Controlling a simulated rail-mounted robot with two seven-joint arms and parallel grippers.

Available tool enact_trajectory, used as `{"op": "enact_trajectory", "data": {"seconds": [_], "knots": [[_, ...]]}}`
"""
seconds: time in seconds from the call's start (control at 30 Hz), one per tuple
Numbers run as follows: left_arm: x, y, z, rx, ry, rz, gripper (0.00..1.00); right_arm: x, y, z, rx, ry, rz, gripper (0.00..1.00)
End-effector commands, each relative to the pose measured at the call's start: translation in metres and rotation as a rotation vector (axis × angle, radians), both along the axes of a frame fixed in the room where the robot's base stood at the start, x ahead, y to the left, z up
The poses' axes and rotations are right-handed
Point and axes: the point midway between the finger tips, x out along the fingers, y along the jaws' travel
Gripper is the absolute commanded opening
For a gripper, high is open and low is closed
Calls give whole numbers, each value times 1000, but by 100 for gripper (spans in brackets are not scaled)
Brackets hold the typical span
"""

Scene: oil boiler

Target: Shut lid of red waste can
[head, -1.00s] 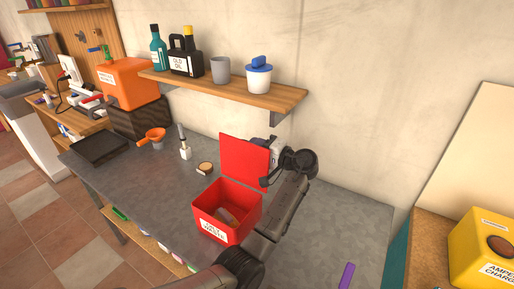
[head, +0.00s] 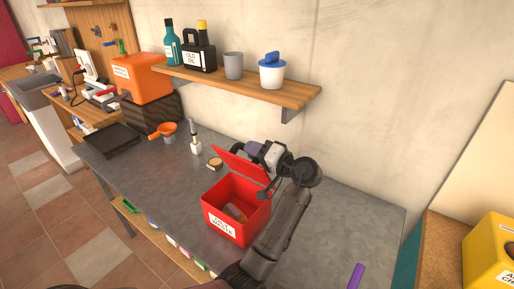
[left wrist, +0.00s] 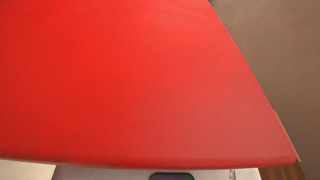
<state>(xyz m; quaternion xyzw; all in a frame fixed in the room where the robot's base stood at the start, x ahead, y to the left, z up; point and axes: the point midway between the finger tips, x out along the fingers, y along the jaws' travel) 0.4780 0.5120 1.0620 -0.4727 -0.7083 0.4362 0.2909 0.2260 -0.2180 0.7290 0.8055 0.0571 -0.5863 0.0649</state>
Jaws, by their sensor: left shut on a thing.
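The red waste can (head: 225,222) stands on the grey workbench with a white label on its front. Its red lid (head: 241,164) is partly open, tilted over the back of the can, and a brownish item shows inside. My left gripper (head: 259,157) is at the lid's right side, shut on the lid; its fingertips are hard to make out. In the left wrist view the red lid (left wrist: 130,80) fills most of the picture, with a dark bit of the gripper at the bottom edge. My right gripper is not in view.
A wooden shelf (head: 250,90) with containers hangs above. A purple object (head: 356,277) lies at the front right.

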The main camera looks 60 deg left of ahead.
Motion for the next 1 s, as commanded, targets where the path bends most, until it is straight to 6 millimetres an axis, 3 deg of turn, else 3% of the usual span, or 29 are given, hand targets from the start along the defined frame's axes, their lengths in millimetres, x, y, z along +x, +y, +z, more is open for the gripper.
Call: {"op": "enact_trajectory", "data": {"seconds": [0.53,0.57,0.6,0.8,1.0], "knots": [[-3,-1,0,0,1,0,0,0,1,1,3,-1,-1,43],[-3,-1,0,0,1,0,26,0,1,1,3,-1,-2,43],[-3,-1,0,0,1,0,30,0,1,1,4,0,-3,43],[-3,-1,0,0,1,0,48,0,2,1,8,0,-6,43],[-3,-1,0,0,1,0,48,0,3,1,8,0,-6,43]]}}
